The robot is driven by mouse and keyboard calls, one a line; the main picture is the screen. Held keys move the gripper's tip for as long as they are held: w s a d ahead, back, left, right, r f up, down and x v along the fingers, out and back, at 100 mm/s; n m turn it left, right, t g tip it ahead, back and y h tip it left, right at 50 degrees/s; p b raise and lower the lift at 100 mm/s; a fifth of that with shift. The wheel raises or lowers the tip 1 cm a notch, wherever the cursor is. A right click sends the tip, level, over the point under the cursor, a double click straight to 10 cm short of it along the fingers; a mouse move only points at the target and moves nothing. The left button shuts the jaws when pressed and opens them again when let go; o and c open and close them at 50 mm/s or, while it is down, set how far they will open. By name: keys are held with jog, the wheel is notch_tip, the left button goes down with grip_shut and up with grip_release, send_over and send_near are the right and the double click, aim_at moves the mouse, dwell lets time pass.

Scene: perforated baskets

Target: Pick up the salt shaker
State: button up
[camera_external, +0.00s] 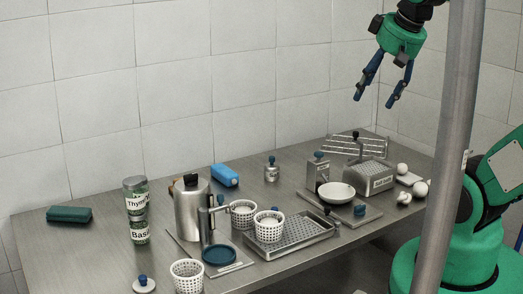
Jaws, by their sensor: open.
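No object is plainly readable as the salt shaker at this size. A small metal container with a dark blue top (271,173) stands upright near the back middle of the table and may be it. A taller square metal container with a blue knob (318,174) stands to its right and is another possible match. My gripper (374,99) is open and empty, high above the back right of the table, fingers pointing down and to the left. It is well apart from everything on the table.
A metal pot (191,212), a labelled jar (136,212) and white perforated baskets (186,277) crowd the left and middle. A perforated tray (288,238), a white bowl (337,193) and a grey box (372,181) stand rightward. A grey post (452,150) crosses the view.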

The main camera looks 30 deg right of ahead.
jog(key=w+d+r+g+p, duration=0.1)
jog(key=w+r+g, duration=0.1)
jog(key=w, duration=1.4)
jog(key=g+p, duration=0.3)
jog(key=g, duration=0.1)
send_over(271, 157)
notch_tip(271, 157, down, 30)
jog(key=shift+d+r, duration=0.1)
jog(key=shift+r, duration=0.1)
jog(key=shift+f, duration=0.15)
jog(key=shift+f+b, duration=0.45)
jog(key=shift+f, duration=3.7)
jog(key=shift+f, duration=0.1)
